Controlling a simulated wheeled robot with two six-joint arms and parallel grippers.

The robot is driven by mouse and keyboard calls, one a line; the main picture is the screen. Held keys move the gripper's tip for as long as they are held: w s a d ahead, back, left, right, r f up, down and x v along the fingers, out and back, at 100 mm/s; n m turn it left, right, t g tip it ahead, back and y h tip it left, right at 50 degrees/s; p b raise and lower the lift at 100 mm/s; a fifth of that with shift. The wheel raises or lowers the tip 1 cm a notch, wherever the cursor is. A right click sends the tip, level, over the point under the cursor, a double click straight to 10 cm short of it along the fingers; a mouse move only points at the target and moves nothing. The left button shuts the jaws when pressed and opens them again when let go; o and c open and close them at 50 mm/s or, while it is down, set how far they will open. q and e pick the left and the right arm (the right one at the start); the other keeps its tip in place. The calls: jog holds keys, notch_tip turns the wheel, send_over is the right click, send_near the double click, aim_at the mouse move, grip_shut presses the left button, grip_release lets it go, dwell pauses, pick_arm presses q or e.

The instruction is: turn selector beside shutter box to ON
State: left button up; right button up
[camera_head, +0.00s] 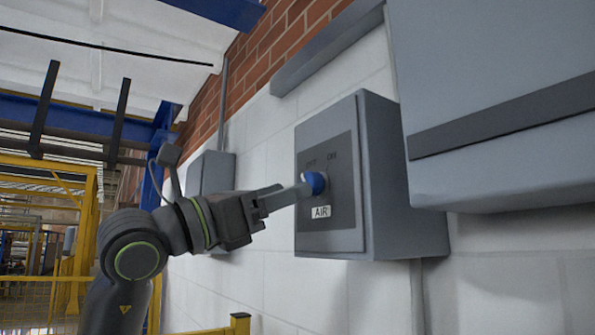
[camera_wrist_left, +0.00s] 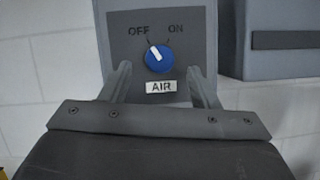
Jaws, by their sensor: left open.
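The selector is a round blue knob (camera_head: 317,182) on the dark front plate of a grey wall box (camera_head: 385,180). It also shows in the left wrist view (camera_wrist_left: 159,60), where its white pointer leans up and left toward OFF; ON is marked at upper right. A white AIR label (camera_wrist_left: 161,87) sits below it. My left gripper (camera_head: 303,190) is in front of the plate, its fingers reaching to the knob. In the left wrist view its two fingers stand apart, one on each side of the knob, with gaps visible. My right gripper is not in view.
A larger grey box (camera_head: 490,90) with a dark band, perhaps the shutter box, is on the wall to the right. A smaller grey box (camera_head: 210,173) is farther back along the wall. A yellow frame and fence (camera_head: 75,270) stand at left.

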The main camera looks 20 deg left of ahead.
pick_arm(q)
jog(key=shift+p+x, duration=0.65)
jog(key=shift+x, duration=1.1)
jog(key=c, duration=1)
